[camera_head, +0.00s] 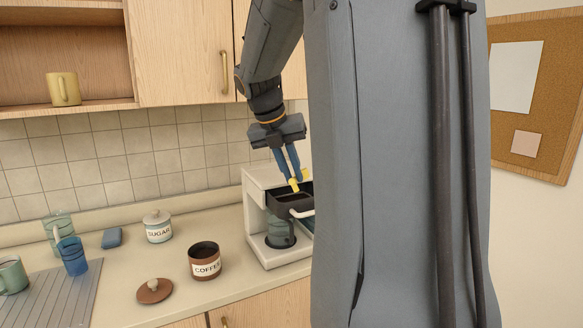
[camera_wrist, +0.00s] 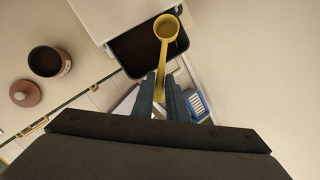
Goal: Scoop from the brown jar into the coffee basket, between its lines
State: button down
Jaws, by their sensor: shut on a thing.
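My gripper (camera_head: 293,178) is shut on the handle of a yellow scoop (camera_head: 294,186). The scoop also shows in the wrist view (camera_wrist: 166,29), with its round bowl over the black coffee basket (camera_wrist: 123,49). The bowl's inside looks brownish; I cannot tell how much it holds. The basket (camera_head: 281,203) sticks out from the white coffee maker (camera_head: 254,197). Its inside is dark and its lines cannot be made out. The brown jar (camera_head: 205,268), labelled COFFEE, stands open on the counter left of the machine, with dark contents. It also shows in the wrist view (camera_wrist: 66,66).
The jar's brown lid (camera_head: 154,292) lies on the counter. A sugar jar (camera_head: 158,233), a blue sponge (camera_head: 112,238), a blue glass (camera_head: 73,258) and a green mug (camera_head: 12,275) stand farther left. A glass carafe (camera_head: 279,232) sits under the basket. My own arm hides the right side.

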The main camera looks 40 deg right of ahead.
jog(key=p, duration=0.1)
jog(key=r+t+p, duration=0.1)
jog(key=p, duration=0.1)
jog(key=s+r+t+y+p, duration=0.1)
jog(key=shift+d+m, duration=0.3)
jog(key=shift+s+d+r+m+t+y+p, duration=0.15)
jog(key=shift+r+m+t+y+p, duration=0.25)
jog(key=shift+t+y, duration=0.45)
jog(key=shift+r, duration=0.1)
dwell(0.3)
